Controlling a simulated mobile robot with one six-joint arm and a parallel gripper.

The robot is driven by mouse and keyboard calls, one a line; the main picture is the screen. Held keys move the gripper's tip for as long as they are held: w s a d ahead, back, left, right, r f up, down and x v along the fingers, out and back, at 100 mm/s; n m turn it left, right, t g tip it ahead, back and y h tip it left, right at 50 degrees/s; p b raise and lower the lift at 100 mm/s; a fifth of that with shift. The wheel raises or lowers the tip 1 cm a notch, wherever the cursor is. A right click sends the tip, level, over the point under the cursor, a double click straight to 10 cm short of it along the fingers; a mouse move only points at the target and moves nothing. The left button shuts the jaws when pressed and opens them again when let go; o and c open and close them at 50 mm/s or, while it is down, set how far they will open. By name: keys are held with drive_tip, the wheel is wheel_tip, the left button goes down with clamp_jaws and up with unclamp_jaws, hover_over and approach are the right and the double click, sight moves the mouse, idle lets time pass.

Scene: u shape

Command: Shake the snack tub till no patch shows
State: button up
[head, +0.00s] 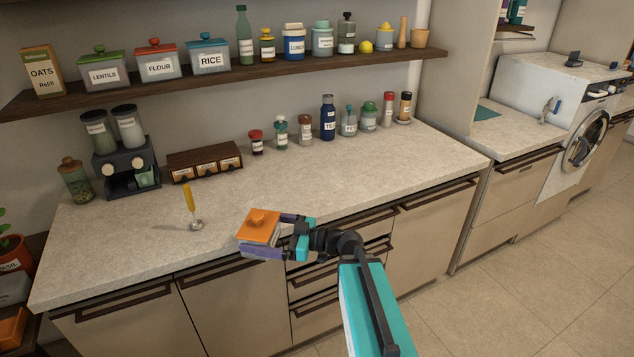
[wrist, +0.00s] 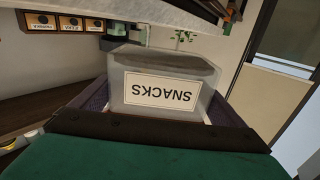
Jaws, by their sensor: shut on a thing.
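The snack tub (head: 262,230) has an orange lid with a round knob and a clear grey body. In the head view it is held at the front edge of the counter, tilted a little. In the wrist view the tub (wrist: 165,75) fills the middle, with its "SNACKS" label upside down. My gripper (head: 268,236) is shut on the tub, one finger on each side. The tub's contents look grey through the wall. I cannot make out any patch on it.
The pale counter (head: 330,180) is clear around the tub. Jars and bottles (head: 327,118) line the back, beside a drawer rack (head: 205,162). A shelf (head: 230,77) with containers hangs above.

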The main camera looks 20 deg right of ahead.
sight(258, 215)
wheel_tip(258, 215, up, 6)
drive_tip(key=shift+r, duration=0.2)
drive_tip(key=shift+f, duration=3.65)
drive_tip(key=shift+r, duration=0.1)
drive_tip(key=shift+r, duration=3.55)
drive_tip(key=shift+f, duration=3.6)
